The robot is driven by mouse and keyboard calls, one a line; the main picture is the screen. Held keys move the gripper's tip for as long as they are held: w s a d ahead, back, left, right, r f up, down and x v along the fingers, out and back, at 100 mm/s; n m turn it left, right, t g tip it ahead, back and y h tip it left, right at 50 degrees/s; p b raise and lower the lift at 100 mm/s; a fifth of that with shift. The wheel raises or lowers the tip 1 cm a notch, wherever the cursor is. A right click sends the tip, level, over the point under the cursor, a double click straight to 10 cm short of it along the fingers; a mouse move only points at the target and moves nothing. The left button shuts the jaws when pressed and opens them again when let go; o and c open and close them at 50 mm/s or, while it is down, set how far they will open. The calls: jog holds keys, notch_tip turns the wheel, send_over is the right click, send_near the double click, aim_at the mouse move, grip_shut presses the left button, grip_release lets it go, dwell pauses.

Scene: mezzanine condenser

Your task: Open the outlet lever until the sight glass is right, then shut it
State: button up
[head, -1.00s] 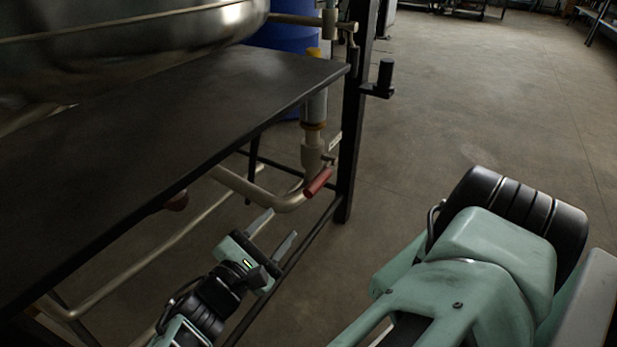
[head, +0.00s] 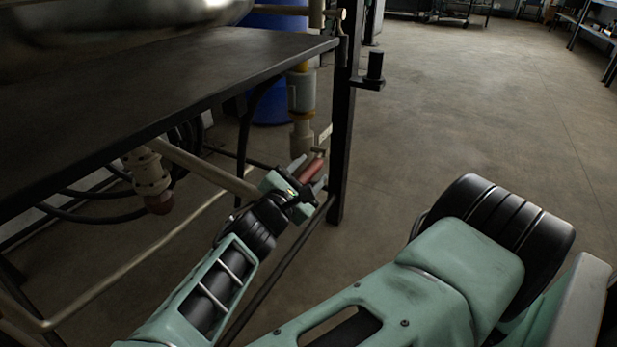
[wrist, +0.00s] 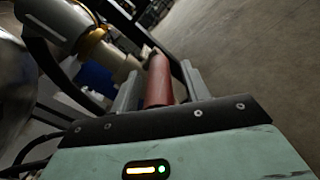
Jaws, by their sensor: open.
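The outlet lever has a red grip (head: 314,169) and sits low on the pipework beside the frame's corner leg. In the wrist view the red grip (wrist: 161,82) lies between my two fingers, with a finger on each side. My gripper (head: 310,176) is open around the grip. It also shows in the wrist view (wrist: 159,90). Whether either finger touches the grip I cannot tell. The sight glass (head: 301,92) appears to be the pale section of the upright pipe above the lever; its contents are too small to read.
A dark table top (head: 150,90) carries a large steel vessel (head: 110,18) above my forearm. A black corner leg (head: 340,140) stands right of the lever. A capped valve (head: 150,180) hangs under the table.

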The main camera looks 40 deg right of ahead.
jog(key=shift+d, duration=0.1)
grip_shut()
jog(key=shift+w+d+f+t+h, duration=0.15)
jog(key=shift+f+t+h, duration=0.25)
jog(key=shift+f+h, duration=0.75)
jog(key=shift+d+f+t+h, duration=0.15)
jog(key=shift+f+t+h, duration=0.35)
jog(key=shift+h, duration=0.45)
jog(key=shift+f, duration=0.15)
grip_release()
jog(key=p+v, duration=0.2)
jog(key=v, duration=1.5)
jog(key=shift+a, duration=0.3)
